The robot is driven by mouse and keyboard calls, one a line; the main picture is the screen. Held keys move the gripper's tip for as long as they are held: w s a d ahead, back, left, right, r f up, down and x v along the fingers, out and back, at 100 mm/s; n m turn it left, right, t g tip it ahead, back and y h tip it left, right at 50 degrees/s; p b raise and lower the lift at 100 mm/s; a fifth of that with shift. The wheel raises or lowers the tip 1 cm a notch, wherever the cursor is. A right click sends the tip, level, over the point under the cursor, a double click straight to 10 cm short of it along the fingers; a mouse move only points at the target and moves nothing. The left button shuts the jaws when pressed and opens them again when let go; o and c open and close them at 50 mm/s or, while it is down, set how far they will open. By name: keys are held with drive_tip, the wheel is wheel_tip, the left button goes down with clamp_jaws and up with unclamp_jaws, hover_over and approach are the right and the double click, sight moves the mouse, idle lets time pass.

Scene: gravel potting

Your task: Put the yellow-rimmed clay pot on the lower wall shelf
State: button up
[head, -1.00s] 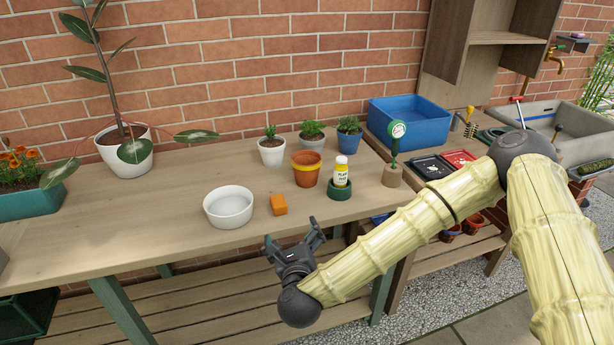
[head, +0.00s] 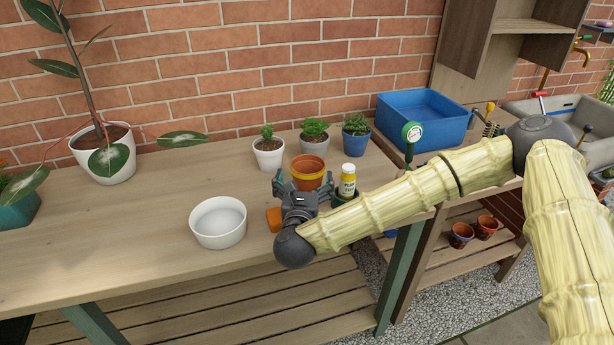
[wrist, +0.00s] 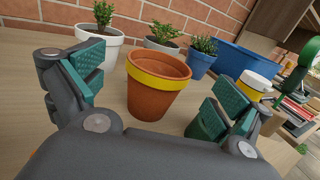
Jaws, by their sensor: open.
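The yellow-rimmed clay pot (head: 307,172) stands upright on the wooden bench, and in the wrist view (wrist: 157,84) it looks empty. My gripper (head: 297,186) is open just in front of the pot. In the wrist view its two green-padded fingers (wrist: 158,95) spread left and right, with the pot beyond and between them, apart from both. My gripper hides the pot's lower part in the head view. The wall shelf unit (head: 506,52) is at the upper right, only partly in view.
A yellow bottle (head: 348,181) in a green holder stands close to the pot's right. Several small potted plants (head: 268,155) stand behind. A blue tub (head: 423,118) is at the right.

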sight(309, 156)
drive_tip(key=shift+w+d+f+p, duration=0.15)
drive_tip(key=shift+w+f+p, duration=0.05)
drive_tip(key=shift+w, duration=1.05)
drive_tip(key=shift+w+d+f+p, duration=0.15)
drive_tip(key=shift+w+p, duration=0.1)
drive_tip(key=shift+w, duration=1)
drive_tip(key=shift+w+d+f+p, duration=0.15)
drive_tip(key=shift+w+f+p, duration=0.05)
drive_tip(key=shift+w, duration=1.05)
drive_tip(key=shift+r, duration=0.1)
drive_tip(key=c, duration=1.2)
